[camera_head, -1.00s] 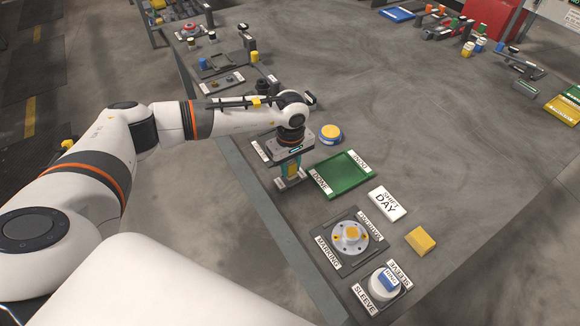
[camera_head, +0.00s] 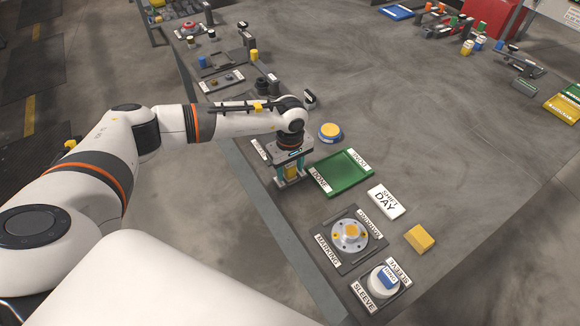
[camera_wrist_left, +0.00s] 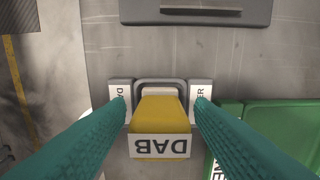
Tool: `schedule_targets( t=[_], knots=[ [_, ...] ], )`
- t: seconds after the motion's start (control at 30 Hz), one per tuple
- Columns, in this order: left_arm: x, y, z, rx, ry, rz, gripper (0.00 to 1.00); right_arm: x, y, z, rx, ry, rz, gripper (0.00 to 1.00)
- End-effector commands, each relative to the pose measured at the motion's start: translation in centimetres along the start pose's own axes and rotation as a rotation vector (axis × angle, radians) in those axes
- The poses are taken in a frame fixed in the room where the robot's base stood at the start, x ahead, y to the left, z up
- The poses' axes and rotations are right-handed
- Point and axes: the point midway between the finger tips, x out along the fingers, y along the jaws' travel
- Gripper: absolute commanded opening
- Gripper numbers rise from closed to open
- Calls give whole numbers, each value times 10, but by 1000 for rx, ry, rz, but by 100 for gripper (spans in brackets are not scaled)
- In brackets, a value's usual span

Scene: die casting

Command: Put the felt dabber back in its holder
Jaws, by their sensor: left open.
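The felt dabber is a yellow block labelled DAB (camera_wrist_left: 160,120); it also shows between my fingers in the head view (camera_head: 292,173). It stands at the small grey holder (camera_wrist_left: 118,92), whose white end labels flank it in the left wrist view. Its lower end is hidden, so I cannot tell how deep it sits. My left gripper (camera_head: 291,172) is open, with one teal finger on each side of the dabber. In the left wrist view, gaps show between the fingertips (camera_wrist_left: 160,106) and the block. My right gripper is not in view.
A green tray (camera_head: 364,163) lies close to the right of the gripper. A blue-and-yellow round item (camera_head: 331,132) is behind it. The table's middle right is clear.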

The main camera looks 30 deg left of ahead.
Motion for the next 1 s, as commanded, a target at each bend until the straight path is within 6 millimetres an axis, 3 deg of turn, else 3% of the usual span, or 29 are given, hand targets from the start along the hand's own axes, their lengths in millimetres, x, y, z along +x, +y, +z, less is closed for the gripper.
schedule_targets(
  t=[0.53, 0.7, 1.0],
  knots=[
    [-102, -1, 0, 2, -2, -5, 48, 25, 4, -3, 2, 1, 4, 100],
    [-118, 0, 0, 1, 0, -2, 48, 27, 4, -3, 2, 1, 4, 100],
    [-121, 0, 0, 0, 0, -1, 48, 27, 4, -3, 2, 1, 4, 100]
  ],
)
